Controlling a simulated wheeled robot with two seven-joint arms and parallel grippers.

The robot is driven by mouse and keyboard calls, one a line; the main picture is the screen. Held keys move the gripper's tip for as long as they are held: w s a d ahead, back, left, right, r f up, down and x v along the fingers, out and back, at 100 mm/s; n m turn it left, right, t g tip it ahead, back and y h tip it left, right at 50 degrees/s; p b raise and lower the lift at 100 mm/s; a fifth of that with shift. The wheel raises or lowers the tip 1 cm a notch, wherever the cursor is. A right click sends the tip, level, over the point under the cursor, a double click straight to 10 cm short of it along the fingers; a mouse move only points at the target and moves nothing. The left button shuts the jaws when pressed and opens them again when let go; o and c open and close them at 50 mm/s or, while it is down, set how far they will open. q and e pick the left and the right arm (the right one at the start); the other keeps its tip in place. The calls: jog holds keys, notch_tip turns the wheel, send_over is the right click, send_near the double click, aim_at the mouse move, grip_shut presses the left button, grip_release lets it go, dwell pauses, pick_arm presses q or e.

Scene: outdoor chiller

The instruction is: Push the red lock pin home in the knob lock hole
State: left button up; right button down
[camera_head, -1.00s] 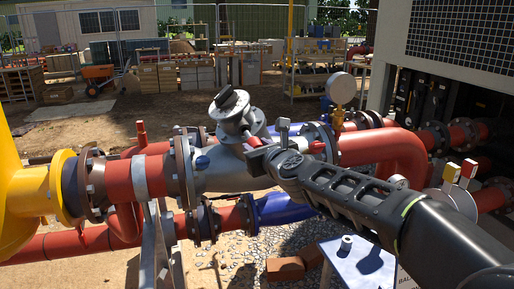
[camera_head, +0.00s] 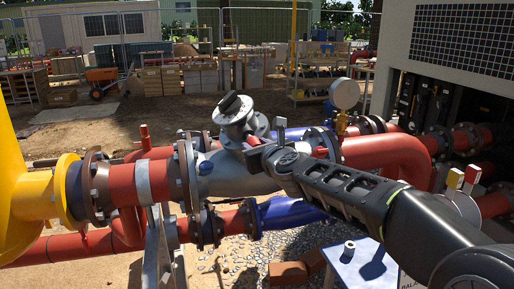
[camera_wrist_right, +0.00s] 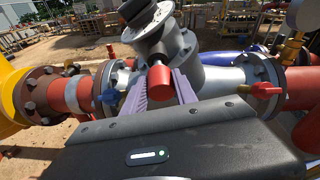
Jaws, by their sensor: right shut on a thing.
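In the head view the red pin (camera_head: 253,140) shows just beyond my right gripper (camera_head: 256,146), at the side of the valve (camera_head: 236,120). My right gripper is shut on the pin. The lock hole is hidden, so I cannot tell how deep the pin sits. My left gripper is not in view.
Red pipes (camera_head: 385,155), a pressure gauge (camera_head: 344,93) and a flange lie right of the valve. A yellow pipe (camera_head: 30,190) is at the left. A small blue-white table (camera_head: 352,265) stands below my right arm. A red-handled valve (camera_wrist_right: 262,91) is close right of the gripper.

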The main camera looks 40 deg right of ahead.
aim_at(256, 142)
jog(key=shift+w+d+r, duration=0.1)
jog(key=shift+w+r, duration=0.05)
jog(key=shift+w, duration=0.2)
dwell(0.3)
jog(key=shift+w+d+r, duration=0.1)
jog(key=shift+w+d, duration=0.05)
jog(key=shift+w, duration=0.5)
jog(key=shift+c, duration=2.1)
grip_release()
jog(key=shift+s, duration=0.15)
jog(key=p+v, duration=0.1)
jog(key=v, duration=0.4)
jog(key=shift+s+r, duration=0.2)
jog(key=shift+s+a+p, duration=0.3)
jog(key=shift+s+p, duration=0.05)
jog(key=shift+s, duration=0.25)
